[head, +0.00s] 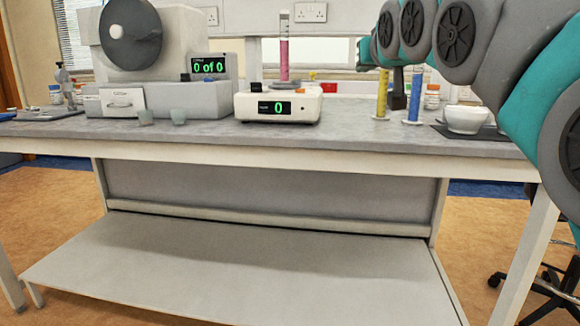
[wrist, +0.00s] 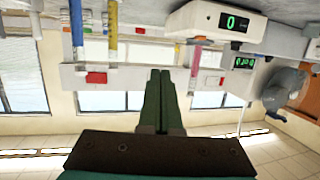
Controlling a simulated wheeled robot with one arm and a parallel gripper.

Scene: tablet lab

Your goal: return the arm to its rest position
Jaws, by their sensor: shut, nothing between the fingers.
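My arm reaches in from the right in the head view, over the back right of the bench (head: 200,133). My gripper (head: 398,98) is small and dark there, near a yellow cylinder (head: 382,95) and a blue cylinder (head: 415,98); I cannot tell whether it touches either. In the wrist view, which is upside down, my gripper (wrist: 160,72) shows its two dark green fingers together with nothing between them.
A balance (head: 278,107) reading 0 bears a tall cylinder with pink liquid (head: 284,52). A grey machine (head: 165,97) with a drum and "0 of 0" display stands left. A white bowl (head: 466,118) stands right.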

